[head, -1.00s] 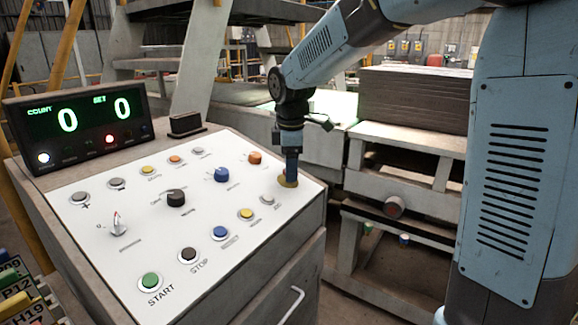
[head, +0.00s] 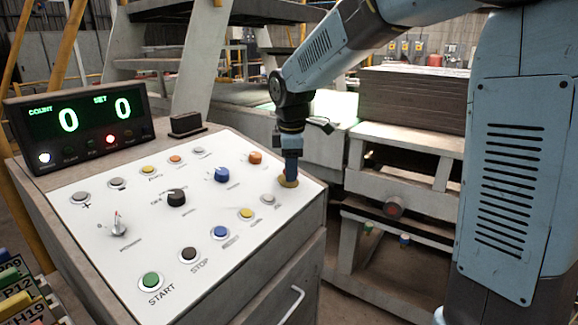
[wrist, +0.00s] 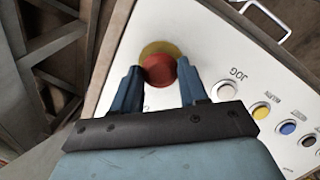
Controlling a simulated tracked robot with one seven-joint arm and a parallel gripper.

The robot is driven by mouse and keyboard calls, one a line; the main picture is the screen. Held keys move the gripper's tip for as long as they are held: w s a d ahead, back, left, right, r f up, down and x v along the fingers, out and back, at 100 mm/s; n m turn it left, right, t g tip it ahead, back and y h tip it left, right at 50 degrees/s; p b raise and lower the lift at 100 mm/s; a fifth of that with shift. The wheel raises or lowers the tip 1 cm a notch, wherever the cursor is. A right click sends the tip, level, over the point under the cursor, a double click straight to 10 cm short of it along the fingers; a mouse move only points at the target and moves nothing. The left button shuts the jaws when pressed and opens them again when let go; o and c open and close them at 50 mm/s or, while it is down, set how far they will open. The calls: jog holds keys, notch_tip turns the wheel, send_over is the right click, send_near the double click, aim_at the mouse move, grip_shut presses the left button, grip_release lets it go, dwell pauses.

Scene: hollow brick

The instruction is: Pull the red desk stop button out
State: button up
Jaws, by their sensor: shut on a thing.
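The red stop button (wrist: 159,70) sits on a round yellow base at the corner of the white control panel (wrist: 215,60). In the head view only the yellow base (head: 288,182) shows, since my gripper covers the red cap. My gripper (wrist: 160,80) points down at the button, with one blue finger on each side of it, and is shut on the red cap. The cap is still at the yellow base. How far it is raised cannot be told.
A grey JOG button (head: 267,199) and a yellow button (head: 246,214) lie close to my gripper. A counter display (head: 82,122) stands at the panel's back left. Stacked boards (head: 412,98) lie behind.

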jog(key=shift+w, duration=0.1)
grip_shut()
jog(key=shift+r, duration=0.1)
jog(key=shift+r, duration=0.1)
jog(key=shift+d+r, duration=0.15)
jog(key=shift+r, duration=0.35)
jog(key=o, duration=0.7)
grip_release()
jog(key=o, duration=0.4)
jog(key=s+r, duration=0.1)
jog(key=r, duration=0.8)
jog(key=s+r, duration=0.1)
jog(key=r, duration=0.3)
jog(key=shift+s+r, duration=0.2)
jog(key=shift+s, duration=0.1)
